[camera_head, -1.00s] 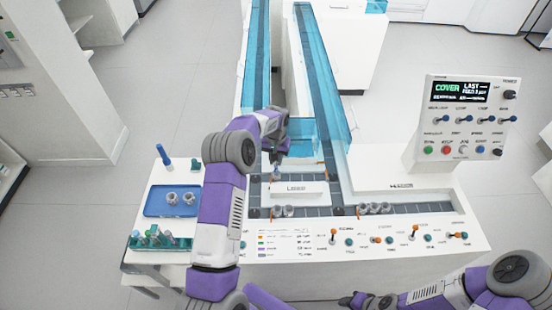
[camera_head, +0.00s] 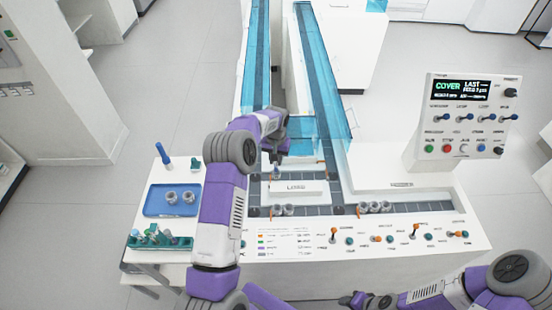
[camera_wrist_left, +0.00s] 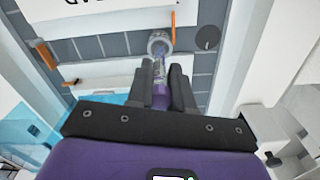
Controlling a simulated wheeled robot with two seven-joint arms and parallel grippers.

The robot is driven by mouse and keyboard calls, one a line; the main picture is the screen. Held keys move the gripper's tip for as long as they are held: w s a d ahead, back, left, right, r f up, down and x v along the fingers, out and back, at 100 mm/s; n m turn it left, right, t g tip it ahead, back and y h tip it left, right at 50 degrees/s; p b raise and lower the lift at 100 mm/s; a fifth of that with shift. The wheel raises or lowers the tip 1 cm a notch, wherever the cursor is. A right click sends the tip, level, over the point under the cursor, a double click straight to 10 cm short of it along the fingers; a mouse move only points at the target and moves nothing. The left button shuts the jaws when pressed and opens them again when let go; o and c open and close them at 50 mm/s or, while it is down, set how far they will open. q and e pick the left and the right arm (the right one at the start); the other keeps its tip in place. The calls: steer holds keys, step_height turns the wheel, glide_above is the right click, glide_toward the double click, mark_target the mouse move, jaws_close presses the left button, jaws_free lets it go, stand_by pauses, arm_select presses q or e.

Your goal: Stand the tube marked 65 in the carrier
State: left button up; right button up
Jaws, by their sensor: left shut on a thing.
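My left gripper (camera_wrist_left: 168,88) is shut on a clear tube (camera_wrist_left: 159,68) with a purple cap, in the left wrist view. The tube's far end is at a round grey carrier (camera_wrist_left: 160,42) on the dark track; I cannot tell how far it is inside. No number on the tube can be read. In the head view my left gripper (camera_head: 275,148) is over the upper track, behind the white labelled block, and the tube is mostly hidden. My right gripper (camera_head: 366,300) is low at the bottom edge, small and dark, its jaws unclear.
More grey carriers stand on the front track (camera_head: 330,210). A blue tray (camera_head: 157,208) holds two carriers. A teal rack (camera_head: 180,243) with tubes is at the front left. Orange-tipped levers (camera_head: 415,230) line the front; a control panel (camera_head: 462,120) stands right.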

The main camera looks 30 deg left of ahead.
arm_select(q)
steer(key=shift+f, duration=0.45)
steer(key=shift+f+b, duration=0.2)
steer(key=shift+b, duration=0.2)
steer(key=shift+f, duration=0.3)
steer(key=o, duration=0.9)
step_height(320, 180, up, 8)
steer(key=shift+f+p, duration=0.15)
steer(key=shift+p, duration=0.25)
stand_by(0.7)
